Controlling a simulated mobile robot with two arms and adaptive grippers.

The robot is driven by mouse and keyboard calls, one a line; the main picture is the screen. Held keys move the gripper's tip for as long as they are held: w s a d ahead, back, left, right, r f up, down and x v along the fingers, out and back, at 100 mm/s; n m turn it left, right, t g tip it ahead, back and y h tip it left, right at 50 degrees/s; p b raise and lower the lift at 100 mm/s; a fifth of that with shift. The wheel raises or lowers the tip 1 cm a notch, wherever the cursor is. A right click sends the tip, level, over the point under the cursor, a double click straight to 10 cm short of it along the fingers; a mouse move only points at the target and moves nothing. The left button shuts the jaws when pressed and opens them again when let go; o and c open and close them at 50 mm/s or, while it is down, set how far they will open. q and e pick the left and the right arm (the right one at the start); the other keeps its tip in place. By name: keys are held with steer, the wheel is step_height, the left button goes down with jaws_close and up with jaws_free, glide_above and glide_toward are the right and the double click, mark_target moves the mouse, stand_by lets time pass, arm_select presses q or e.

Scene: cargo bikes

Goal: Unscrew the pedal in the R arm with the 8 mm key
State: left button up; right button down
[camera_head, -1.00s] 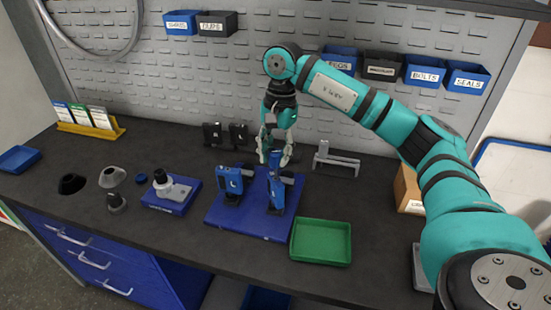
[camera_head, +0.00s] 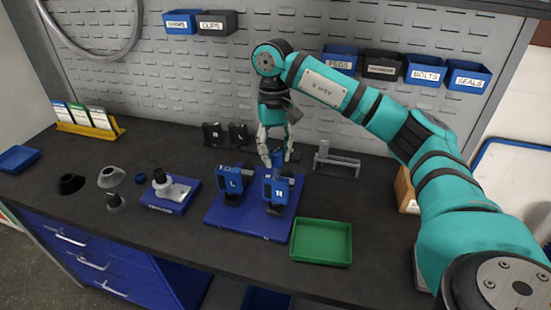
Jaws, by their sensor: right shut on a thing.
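The R arm is a blue block with a white label (camera_head: 277,190), upright on the right part of a blue base plate (camera_head: 245,222). A dark pedal-like piece (camera_head: 291,178) shows at its upper right side; the joint is too small to make out. My right gripper (camera_head: 277,160) points down just above and behind the R arm. It is shut on a small blue upright piece (camera_head: 278,157), which appears to be the key; its size mark cannot be read. The key's lower end is hidden behind or at the block. My left gripper is not in view.
The blue L arm (camera_head: 229,183) stands close to the left on the same plate. A green tray (camera_head: 320,242) lies in front right. A grey stand (camera_head: 335,162) is behind right. Two black blocks (camera_head: 213,134) (camera_head: 238,134) stand by the back panel. A blue fixture (camera_head: 172,194) is further left.

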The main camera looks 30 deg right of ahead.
steer(key=shift+f, duration=0.1)
steer(key=shift+r+p, duration=0.5)
steer(key=shift+r, duration=0.15)
steer(key=shift+w+r, duration=0.1)
steer(key=shift+r, duration=0.1)
steer(key=shift+r+p, duration=1.8)
steer(key=shift+r, duration=0.55)
